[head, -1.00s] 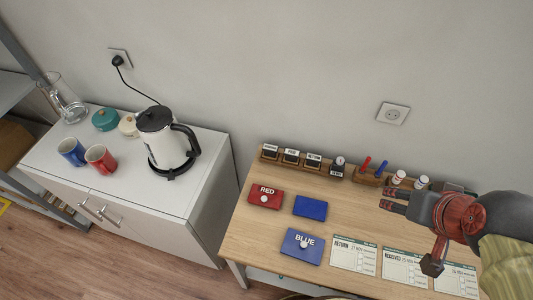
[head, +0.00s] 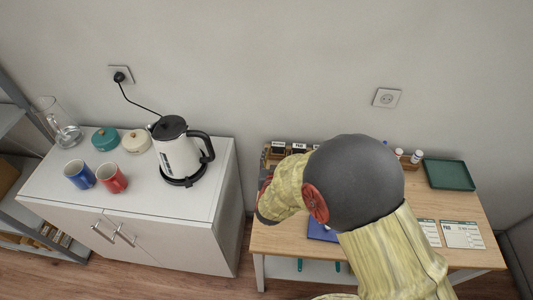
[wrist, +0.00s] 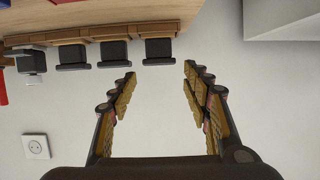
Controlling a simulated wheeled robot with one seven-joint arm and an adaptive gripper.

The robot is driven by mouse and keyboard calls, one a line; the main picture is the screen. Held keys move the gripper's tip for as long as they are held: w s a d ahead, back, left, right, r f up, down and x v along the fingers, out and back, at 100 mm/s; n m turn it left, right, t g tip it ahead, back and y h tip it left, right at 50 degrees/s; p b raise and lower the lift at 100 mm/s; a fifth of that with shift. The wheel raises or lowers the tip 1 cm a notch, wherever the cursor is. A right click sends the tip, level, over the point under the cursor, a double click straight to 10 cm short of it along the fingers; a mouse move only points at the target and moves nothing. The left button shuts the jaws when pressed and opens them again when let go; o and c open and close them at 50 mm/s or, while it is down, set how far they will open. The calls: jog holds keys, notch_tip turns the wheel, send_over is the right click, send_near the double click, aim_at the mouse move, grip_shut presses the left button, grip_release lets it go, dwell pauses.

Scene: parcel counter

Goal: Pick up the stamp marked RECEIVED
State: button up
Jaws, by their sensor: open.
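A wooden rack (wrist: 98,33) holds a row of black stamps; it shows upside down in the wrist view. The end stamp (wrist: 160,50) is straight ahead of my gripper (wrist: 160,76), lined up with the gap between the fingers, slightly beyond the tips. My gripper is open and empty. In the head view this end stamp (head: 278,146) is the leftmost, with a white label too small to read surely. The stamp beside it (head: 298,147) seems to read PAID. My arm hides the gripper and the rest of the rack there.
A blue pad (head: 322,231) on the desk is mostly covered by my arm. A green tray (head: 448,174) and paper forms (head: 462,235) lie to the right. A cabinet (head: 175,225) with a kettle (head: 178,150) and mugs stands left. A wall socket (wrist: 36,146) is near.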

aim_at(278, 146)
jog(key=shift+a+f, duration=0.1)
jog(key=shift+f, duration=0.15)
jog(key=shift+b+x, duration=0.35)
jog(key=shift+x, duration=0.6)
jog(key=x, duration=0.2)
jog(key=b+x, duration=0.2)
jog(key=x, duration=0.1)
jog(key=shift+w+d+r, duration=0.15)
jog(key=shift+w+d, duration=0.05)
jog(key=shift+w, duration=0.25)
jog(key=shift+r, duration=0.1)
jog(key=shift+c, duration=1.2)
jog(key=c, duration=0.5)
